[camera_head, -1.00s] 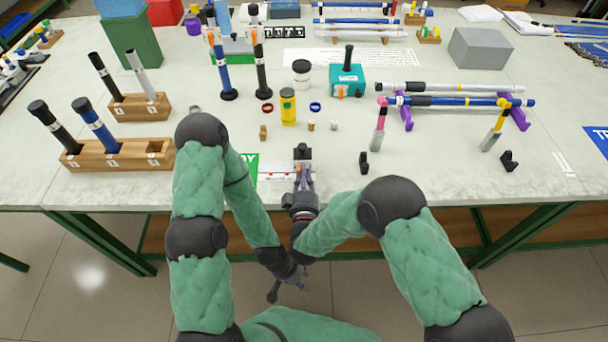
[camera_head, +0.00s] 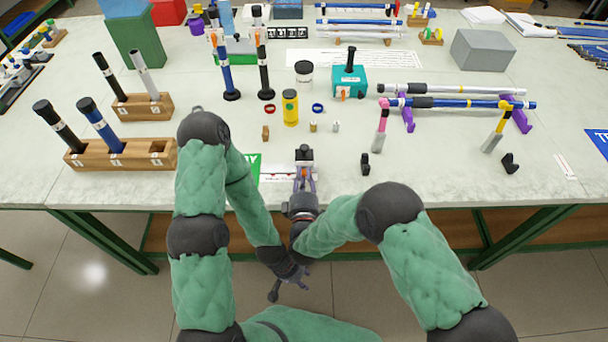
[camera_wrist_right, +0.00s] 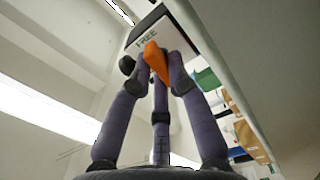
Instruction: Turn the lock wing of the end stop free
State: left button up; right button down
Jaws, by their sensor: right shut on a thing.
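The end stop (camera_head: 304,154) is a dark block at the table's front edge, at the end of a pale strip or rail with red marks. In the right wrist view its pale face (camera_wrist_right: 150,38) carries the word FREE. The orange lock wing (camera_wrist_right: 156,62) shows below that word, tilted. My right gripper (camera_wrist_right: 157,72) is shut on the wing, with its purple fingers on both sides of it. In the head view my right gripper (camera_head: 305,180) is right in front of the end stop, hiding the wing. My left gripper (camera_head: 289,286) hangs low before the table, fingers spread and empty.
Left of the end stop is a green sign (camera_head: 253,165), partly hidden by my arm. A yellow can (camera_head: 290,108) and small parts stand behind it. A small black piece (camera_head: 365,164) stands to its right. Wooden racks (camera_head: 130,156) hold rods at left; a blue rod (camera_head: 455,103) lies on purple supports at right.

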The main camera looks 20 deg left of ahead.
jog(key=shift+n, duration=0.7)
jog(key=c, duration=1.2)
grip_release()
notch_tip(320, 180, up, 10)
